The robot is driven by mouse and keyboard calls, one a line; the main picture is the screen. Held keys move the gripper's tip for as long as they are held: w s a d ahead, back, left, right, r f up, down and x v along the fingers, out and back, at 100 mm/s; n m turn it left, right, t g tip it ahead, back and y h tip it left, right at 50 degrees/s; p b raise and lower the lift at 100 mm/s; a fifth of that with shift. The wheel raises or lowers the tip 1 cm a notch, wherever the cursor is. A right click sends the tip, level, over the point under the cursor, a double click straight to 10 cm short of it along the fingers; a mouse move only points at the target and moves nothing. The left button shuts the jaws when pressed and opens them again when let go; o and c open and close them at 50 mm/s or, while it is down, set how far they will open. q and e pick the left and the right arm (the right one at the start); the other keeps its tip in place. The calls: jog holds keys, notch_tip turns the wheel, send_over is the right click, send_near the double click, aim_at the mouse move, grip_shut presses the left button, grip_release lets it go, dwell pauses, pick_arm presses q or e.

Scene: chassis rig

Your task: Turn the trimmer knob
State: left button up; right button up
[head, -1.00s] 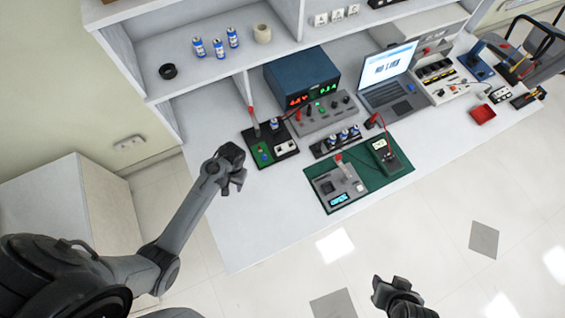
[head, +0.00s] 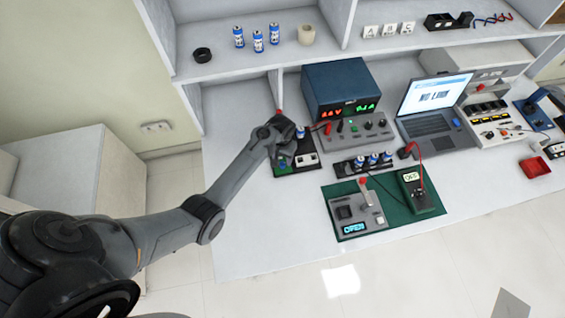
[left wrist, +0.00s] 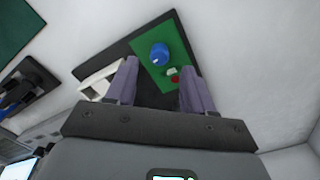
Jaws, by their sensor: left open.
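The trimmer knob is a round blue knob (left wrist: 160,54) on a green circuit board (left wrist: 153,42), seen in the left wrist view. The board is on a black base plate (left wrist: 97,57). My left gripper (left wrist: 159,64) is open, its two fingers pointing at the board. The knob appears between and just beyond the fingertips, with no visible contact. In the head view my left gripper (head: 283,140) is over the base plate (head: 297,170) and hides much of the board and the knob. My right gripper is out of view.
A power supply (head: 338,88), a grey control panel (head: 355,133) and a laptop (head: 433,110) stand behind and to the right. A green mat (head: 405,215) holds a tester and a meter. A shelf (head: 230,66) overhangs the back. The front left bench is clear.

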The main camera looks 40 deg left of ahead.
aim_at(283, 163)
pick_arm(q)
jog(key=shift+f+b, duration=0.4)
jog(key=shift+f, duration=1.75)
jog(key=shift+c, duration=0.5)
grip_shut()
jog(key=shift+r+n+p, duration=0.25)
jog(key=shift+n+p, duration=0.45)
jog(key=shift+p, duration=0.3)
jog(key=shift+d+n, duration=0.1)
jog(key=shift+n, duration=0.2)
jog(key=shift+f, duration=0.25)
